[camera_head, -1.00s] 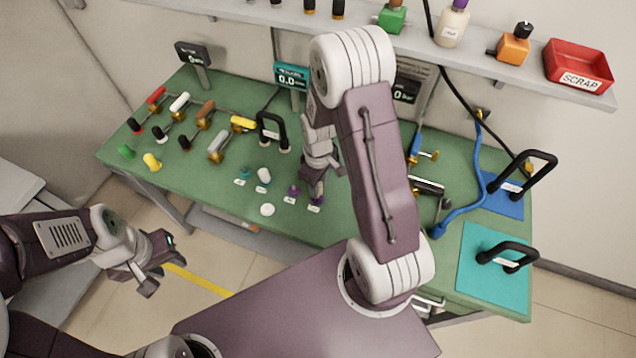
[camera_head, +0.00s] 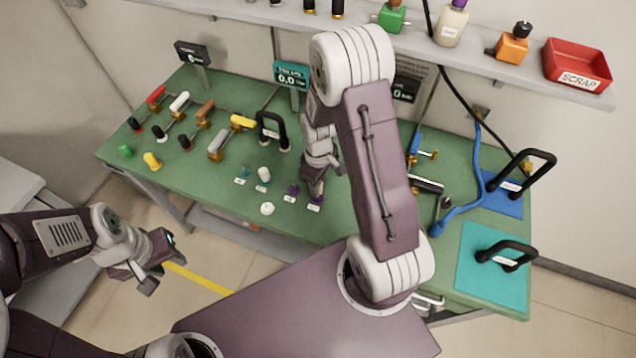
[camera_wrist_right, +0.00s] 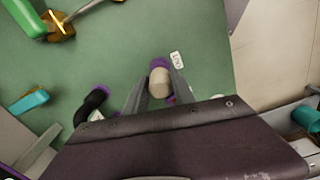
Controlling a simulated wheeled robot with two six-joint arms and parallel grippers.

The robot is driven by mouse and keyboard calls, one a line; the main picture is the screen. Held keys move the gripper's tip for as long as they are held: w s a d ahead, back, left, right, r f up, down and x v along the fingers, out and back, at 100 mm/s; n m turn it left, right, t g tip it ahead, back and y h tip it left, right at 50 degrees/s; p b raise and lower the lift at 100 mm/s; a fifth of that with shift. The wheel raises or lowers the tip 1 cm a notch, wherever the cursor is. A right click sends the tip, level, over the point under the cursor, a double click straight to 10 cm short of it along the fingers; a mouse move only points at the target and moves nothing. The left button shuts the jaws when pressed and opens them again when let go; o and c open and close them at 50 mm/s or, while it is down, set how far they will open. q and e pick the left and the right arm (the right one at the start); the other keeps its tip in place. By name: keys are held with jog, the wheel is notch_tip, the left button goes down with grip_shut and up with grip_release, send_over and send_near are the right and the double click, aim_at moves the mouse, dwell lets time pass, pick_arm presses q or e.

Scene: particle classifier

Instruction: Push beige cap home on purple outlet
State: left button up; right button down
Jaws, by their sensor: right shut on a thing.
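The beige cap (camera_wrist_right: 160,84) is between the two fingers of my right gripper (camera_wrist_right: 157,92), which is shut on it. A purple outlet (camera_wrist_right: 159,63) shows right beside the cap's far edge in the right wrist view. The cap and outlet overlap there, so I cannot tell how far the cap is seated. In the head view my right gripper (camera_head: 315,187) points down at the purple outlet (camera_head: 316,200) at the bench's front; the cap is hidden there. My left gripper (camera_head: 157,268) is open and empty, off the bench at the left.
Another purple-based fitting (camera_head: 293,190) stands close left of my right gripper. A white cap (camera_head: 264,175) and a white disc (camera_head: 267,208) are further left on the green bench (camera_head: 340,228). Coloured valve handles line the back left; black handles stand right.

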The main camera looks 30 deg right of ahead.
dwell(0.8)
jog(key=shift+f+b, duration=1.05)
jog(key=shift+f, duration=0.75)
jog(key=c, duration=1)
grip_release()
notch_tip(320, 180, up, 9)
jog(key=shift+r+p, duration=0.1)
jog(key=shift+p, duration=0.25)
